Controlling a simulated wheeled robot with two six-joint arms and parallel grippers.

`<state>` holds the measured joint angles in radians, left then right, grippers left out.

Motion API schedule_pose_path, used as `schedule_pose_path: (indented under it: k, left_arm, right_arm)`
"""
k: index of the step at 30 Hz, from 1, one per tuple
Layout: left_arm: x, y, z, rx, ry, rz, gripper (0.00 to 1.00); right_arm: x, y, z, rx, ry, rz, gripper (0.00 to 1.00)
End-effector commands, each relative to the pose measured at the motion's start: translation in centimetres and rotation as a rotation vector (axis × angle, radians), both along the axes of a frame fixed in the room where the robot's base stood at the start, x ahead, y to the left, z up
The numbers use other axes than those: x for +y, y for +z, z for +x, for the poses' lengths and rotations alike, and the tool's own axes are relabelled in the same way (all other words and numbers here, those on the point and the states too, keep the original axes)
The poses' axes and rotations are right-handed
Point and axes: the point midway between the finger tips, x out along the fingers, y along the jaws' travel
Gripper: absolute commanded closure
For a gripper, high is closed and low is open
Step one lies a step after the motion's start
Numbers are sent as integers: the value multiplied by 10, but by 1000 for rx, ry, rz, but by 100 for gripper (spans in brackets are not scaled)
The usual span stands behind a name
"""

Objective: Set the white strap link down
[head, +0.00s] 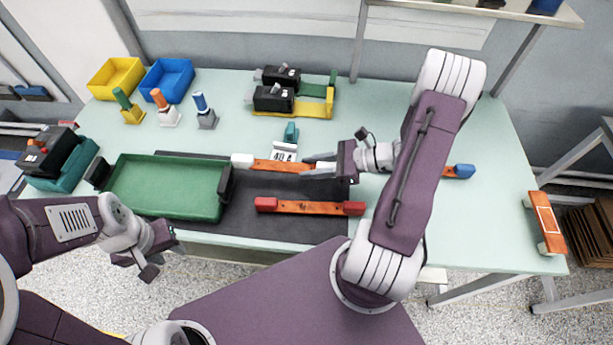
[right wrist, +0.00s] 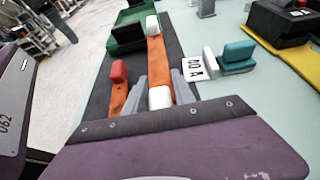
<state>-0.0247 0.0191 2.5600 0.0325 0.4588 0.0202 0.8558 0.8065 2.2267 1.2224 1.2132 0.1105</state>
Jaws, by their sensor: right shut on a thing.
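The white strap link (head: 270,166) is an orange bar with white end blocks, over the black mat left of my right gripper. My right gripper (head: 322,164) is shut on its right end. In the right wrist view the link (right wrist: 157,62) runs away between my fingers, its near white block (right wrist: 160,97) between them. I cannot tell whether the link touches the mat. The red-ended strap link (head: 310,208) lies on the mat just in front. My left gripper (head: 158,254) is open and empty, off the table's front edge.
A green tray (head: 165,188) stands left on the black mat (head: 285,230). Breakers on yellow and green bases (head: 315,107) stand further back. A blue-ended link (head: 460,171) lies right, partly behind my right arm.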

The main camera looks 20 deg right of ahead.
Motion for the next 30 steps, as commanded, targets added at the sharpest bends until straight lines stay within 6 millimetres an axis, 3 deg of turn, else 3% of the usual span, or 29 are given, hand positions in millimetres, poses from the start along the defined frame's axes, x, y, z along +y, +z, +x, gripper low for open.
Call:
schedule_pose_path:
  k: [6, 13, 25, 26, 27, 30]
  left_arm:
    - [0, -1, 0, 0, 0, 0, 64]
    - [0, -5, 0, 0, 0, 0, 64]
    - [0, -9, 0, 0, 0, 0, 64]
    - [0, -8, 0, 0, 0, 0, 64]
    - [0, -7, 0, 0, 0, 0, 64]
    - [0, -7, 0, 0, 0, 0, 64]
  right_arm:
    - [9, -7, 3, 0, 0, 1, 100]
    - [8, -43, 2, 1, -1, 3, 100]
    - [8, -50, 3, -1, -1, 1, 100]
    - [8, -49, 3, 0, -1, 0, 61]
    - [8, -49, 3, 0, -1, 0, 50]
    - [8, -48, 3, 0, -1, 0, 48]
